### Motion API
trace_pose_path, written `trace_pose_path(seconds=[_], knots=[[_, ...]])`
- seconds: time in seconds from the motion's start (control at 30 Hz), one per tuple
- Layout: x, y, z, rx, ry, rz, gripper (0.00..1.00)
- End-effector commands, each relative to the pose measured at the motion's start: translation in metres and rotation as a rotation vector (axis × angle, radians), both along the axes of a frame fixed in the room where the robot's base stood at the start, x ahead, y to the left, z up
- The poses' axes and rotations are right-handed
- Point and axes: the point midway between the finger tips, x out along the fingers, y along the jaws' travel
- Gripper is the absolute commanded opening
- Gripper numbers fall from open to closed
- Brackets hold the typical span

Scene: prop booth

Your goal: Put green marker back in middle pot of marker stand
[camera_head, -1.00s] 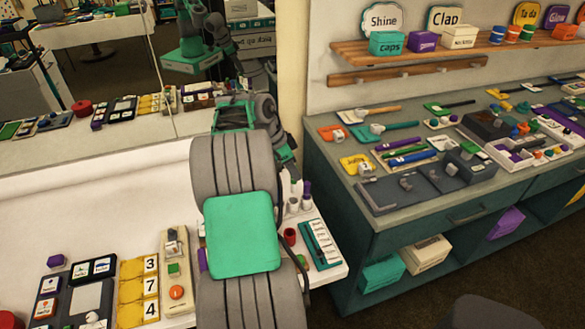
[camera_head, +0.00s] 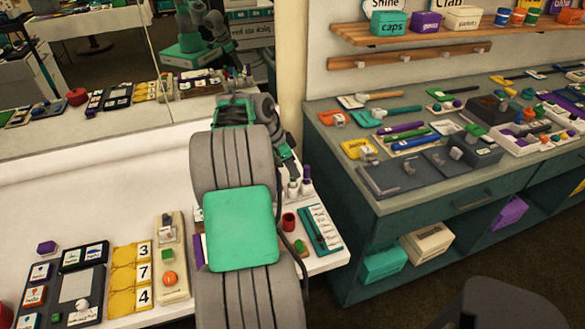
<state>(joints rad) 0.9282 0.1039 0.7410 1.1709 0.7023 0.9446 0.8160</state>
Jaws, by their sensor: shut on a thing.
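The marker stand (camera_head: 293,189) stands near the right end of the white table, with small white pots and a purple marker (camera_head: 306,172) upright in the right one. My gripper (camera_head: 289,164) is at the far end of my arm, just above and behind the pots. It is small in view and partly hidden by my wrist. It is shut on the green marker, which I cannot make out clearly. My forearm hides the left side of the stand, so I cannot tell whether the marker is over the middle pot.
A red cup (camera_head: 289,221) and a teal tray (camera_head: 321,229) are in front of the stand. Cards and a yellow number board (camera_head: 130,275) lie left of my arm. A mirror backs the table. A grey counter (camera_head: 350,195) with several tools stands to the right.

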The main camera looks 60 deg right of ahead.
Motion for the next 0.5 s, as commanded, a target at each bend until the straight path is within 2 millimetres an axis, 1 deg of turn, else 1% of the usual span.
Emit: trace_pose_path(seconds=[0.4,0.43,0.5], knots=[[0.0013,0.0020,0.0000,0.000,0.000,0.000,0.00],[0.0013,0.0020,0.0000,0.000,0.000,0.000,0.20],[0.0013,0.0020,0.0000,0.000,0.000,0.000,0.26]])
